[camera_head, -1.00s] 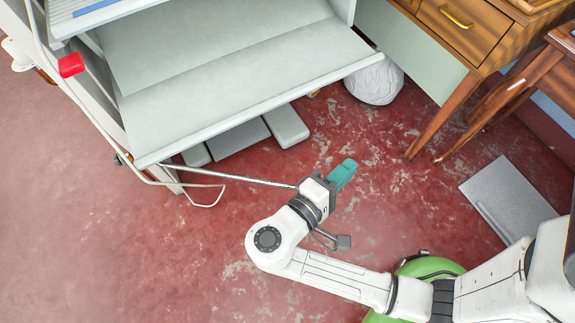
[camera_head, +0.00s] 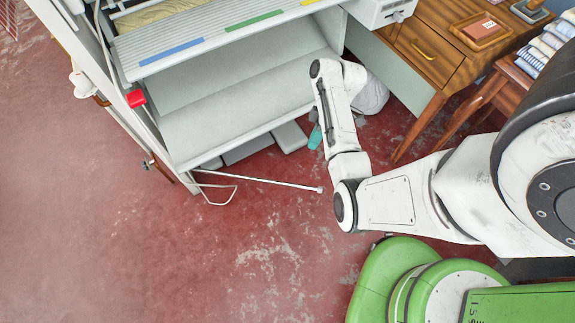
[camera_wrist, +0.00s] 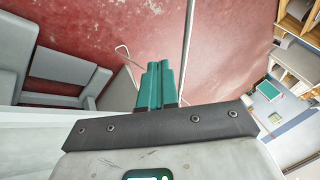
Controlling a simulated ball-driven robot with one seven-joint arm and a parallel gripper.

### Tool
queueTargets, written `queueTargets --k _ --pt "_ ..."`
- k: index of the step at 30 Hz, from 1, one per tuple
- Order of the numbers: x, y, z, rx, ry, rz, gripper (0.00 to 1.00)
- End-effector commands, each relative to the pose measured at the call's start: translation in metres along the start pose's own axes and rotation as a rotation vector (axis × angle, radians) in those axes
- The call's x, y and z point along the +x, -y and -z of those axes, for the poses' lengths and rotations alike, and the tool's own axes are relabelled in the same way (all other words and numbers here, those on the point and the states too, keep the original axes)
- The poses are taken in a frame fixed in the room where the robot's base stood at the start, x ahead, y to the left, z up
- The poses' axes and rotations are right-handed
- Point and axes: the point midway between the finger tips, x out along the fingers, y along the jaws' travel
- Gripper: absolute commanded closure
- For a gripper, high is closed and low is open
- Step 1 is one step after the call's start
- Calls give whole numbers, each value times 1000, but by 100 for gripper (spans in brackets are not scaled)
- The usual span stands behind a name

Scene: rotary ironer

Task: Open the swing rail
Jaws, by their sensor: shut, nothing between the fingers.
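The swing rail (camera_head: 258,181) is a thin metal rod at the lower left of the ironer. It slants out from the ironer's front over the floor, and its pale tip is free. In the wrist view the rail (camera_wrist: 188,45) runs down from the top edge, beyond the fingers and partly hidden by them. My gripper (camera_head: 315,138) has teal fingers and is up and left of the rail's tip, close to the ironer's front; my arm partly hides it. In the wrist view the fingers (camera_wrist: 158,85) are shut together and empty. Contact with the rail cannot be told.
The ironer's lower tray (camera_head: 240,125) and grey pedals (camera_head: 248,146) are beside my gripper. A white cable (camera_head: 222,202) loops near the rail's base. A wooden desk (camera_head: 430,60) and a white bundle (camera_head: 372,95) are at right. The floor at lower left is clear.

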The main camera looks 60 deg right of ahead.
Motion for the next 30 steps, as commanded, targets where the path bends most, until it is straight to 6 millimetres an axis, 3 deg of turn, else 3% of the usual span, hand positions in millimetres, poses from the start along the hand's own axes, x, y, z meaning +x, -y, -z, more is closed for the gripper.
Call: queueTargets --k 3,8,20,26,30 --pt "-8 -2 8 -28 -76 6 100" --pt "4 -3 9 -37 -86 8 100" --pt "54 -1 14 -36 -80 11 100" --pt "94 0 17 -35 -80 11 100" --pt "101 15 15 -35 -77 8 100"
